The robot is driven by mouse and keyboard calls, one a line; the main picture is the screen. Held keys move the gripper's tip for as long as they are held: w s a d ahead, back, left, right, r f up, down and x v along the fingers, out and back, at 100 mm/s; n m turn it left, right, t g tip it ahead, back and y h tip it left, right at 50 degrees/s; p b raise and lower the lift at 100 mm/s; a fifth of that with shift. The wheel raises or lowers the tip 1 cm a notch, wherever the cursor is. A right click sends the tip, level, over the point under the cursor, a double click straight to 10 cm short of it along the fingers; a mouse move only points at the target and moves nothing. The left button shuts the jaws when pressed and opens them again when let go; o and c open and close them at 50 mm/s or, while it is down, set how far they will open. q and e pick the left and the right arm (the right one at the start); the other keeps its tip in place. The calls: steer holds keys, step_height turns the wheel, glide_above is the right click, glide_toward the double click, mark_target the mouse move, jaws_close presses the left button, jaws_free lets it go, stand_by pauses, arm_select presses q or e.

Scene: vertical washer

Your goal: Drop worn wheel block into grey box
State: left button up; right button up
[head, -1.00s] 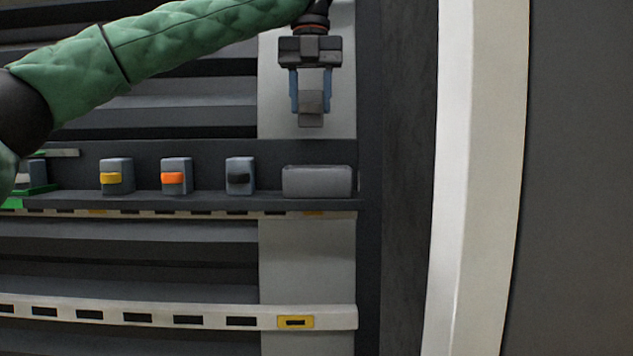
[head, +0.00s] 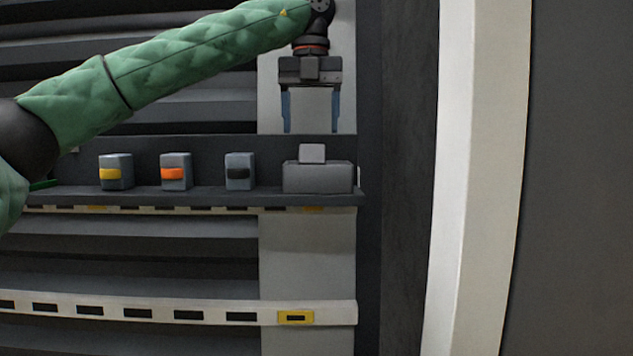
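The grey box (head: 318,179) stands at the right end of the dark shelf. A small light grey block (head: 312,153), the worn wheel block, shows at the top of the box, its upper part above the rim. Its lower part is hidden by the box's front wall. My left gripper (head: 311,130) is above the box and block, pointing down. Its two blue fingers are spread apart with nothing between them. My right gripper is not in view.
Three blue-grey blocks with a yellow (head: 116,172), an orange (head: 175,172) and a black (head: 239,172) front piece stand on the shelf (head: 210,196) left of the box. A pale upright post (head: 470,180) stands to the right.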

arm_select(q)
steer(key=shift+r, duration=0.15)
steer(key=shift+r+b, duration=0.5)
steer(key=shift+r, duration=0.35)
steer(key=shift+r+b, duration=0.55)
steer(key=shift+r, duration=2.4)
